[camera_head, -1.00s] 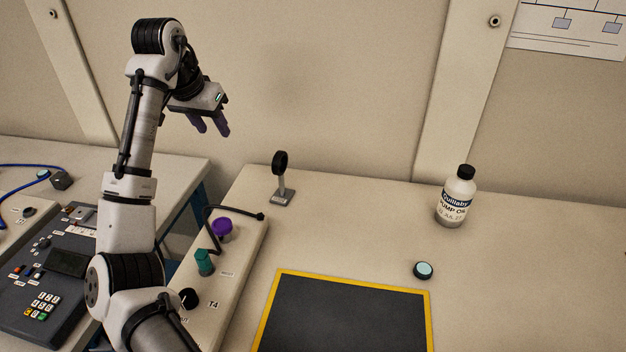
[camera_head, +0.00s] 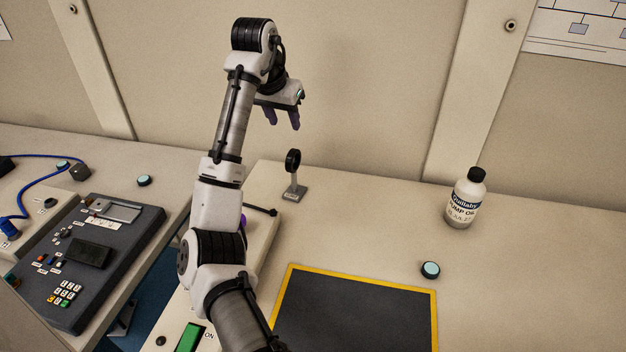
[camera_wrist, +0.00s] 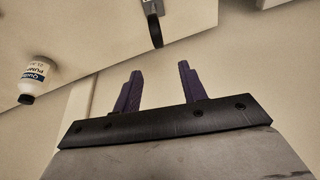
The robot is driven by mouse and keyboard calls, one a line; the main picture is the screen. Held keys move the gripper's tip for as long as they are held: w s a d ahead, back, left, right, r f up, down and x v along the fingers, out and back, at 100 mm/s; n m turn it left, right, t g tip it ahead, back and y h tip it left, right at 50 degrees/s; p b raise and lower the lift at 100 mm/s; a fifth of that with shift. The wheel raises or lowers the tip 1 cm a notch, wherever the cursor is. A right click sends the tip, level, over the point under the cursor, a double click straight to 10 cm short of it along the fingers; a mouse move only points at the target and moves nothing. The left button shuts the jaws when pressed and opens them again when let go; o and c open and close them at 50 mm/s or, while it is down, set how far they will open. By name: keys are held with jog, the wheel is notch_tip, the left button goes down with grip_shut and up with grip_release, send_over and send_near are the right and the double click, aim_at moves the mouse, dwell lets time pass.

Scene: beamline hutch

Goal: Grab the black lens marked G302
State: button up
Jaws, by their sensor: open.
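A black ring-shaped lens (camera_head: 293,161) stands upright on a short post with a grey base, near the back left of the bench. It also shows upside down at the top of the wrist view (camera_wrist: 155,30). I cannot read its marking. My gripper (camera_head: 283,118) is open and empty, with purple fingers pointing down. In the head view it appears above the lens, apart from it. In the wrist view, the open fingers (camera_wrist: 160,72) are apart from the lens.
A white bottle (camera_head: 463,203) stands at the back right. A small round light-blue-topped disc (camera_head: 430,269) lies near a yellow-edged black mat (camera_head: 360,312). A control panel (camera_head: 85,250) is on the left bench. A gap separates the benches. Bench space right of the lens is clear.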

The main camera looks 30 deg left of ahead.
aim_at(292, 151)
jog(key=p+x, duration=0.1)
jog(key=x, duration=0.7)
jog(key=shift+f, duration=0.2)
jog(key=shift+s+f+p+x, duration=0.1)
jog(key=shift+s+p+x, duration=0.3)
jog(key=shift+x, duration=0.95)
jog(key=shift+s+f+p+x, duration=0.15)
jog(key=shift+p+x, duration=0.5)
jog(key=shift+x, duration=0.7)
jog(key=shift+d, duration=0.2)
jog(key=shift+c, duration=0.3)
grip_shut()
